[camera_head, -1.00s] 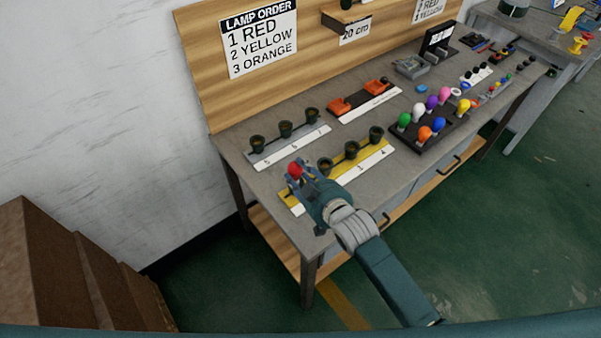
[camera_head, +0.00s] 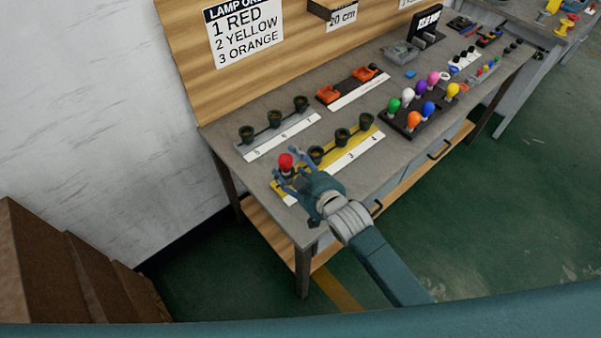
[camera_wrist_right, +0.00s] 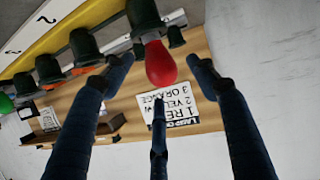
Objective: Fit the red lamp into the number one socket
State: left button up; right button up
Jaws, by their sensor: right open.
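The red lamp (camera_head: 286,161) stands upright at the near left end of the yellow socket strip (camera_head: 367,136). In the right wrist view, the red lamp (camera_wrist_right: 160,64) has its base in a dark socket (camera_wrist_right: 144,16), the end one of the row. My right gripper (camera_head: 291,170) is open around the lamp. In the right wrist view its fingers (camera_wrist_right: 162,70) stand clear of the lamp on both sides. In the head view the gripper hides the lamp's socket and its number. My left gripper is not in view.
Several empty sockets (camera_head: 341,137) continue along the yellow strip. A grey strip with dark sockets (camera_head: 274,119) lies behind. A black rack of coloured lamps (camera_head: 405,128) stands to the right. A wooden board with the lamp order sign (camera_head: 245,35) rises behind the table.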

jog(key=v, duration=1.1)
jog(key=shift+s+d, duration=0.15)
jog(key=s+d+f+m+g+h, duration=0.2)
jog(key=s+d+f+g+h, duration=0.15)
jog(key=s+d, duration=0.55)
jog(key=s+d+f+m+g+h, duration=0.25)
jog(key=s+d+g, duration=0.25)
jog(key=s, duration=0.7)
notch_tip(320, 180, down, 27)
jog(key=s+g+b, duration=0.2)
jog(key=s+d+f+b, duration=0.1)
jog(key=s+d+f, duration=0.2)
jog(key=s+f, duration=1.4)
notch_tip(320, 180, down, 2)
jog(key=shift+s+d+f+g+b, duration=0.2)
jog(key=shift+g+b, duration=0.1)
jog(key=shift+g, duration=0.05)
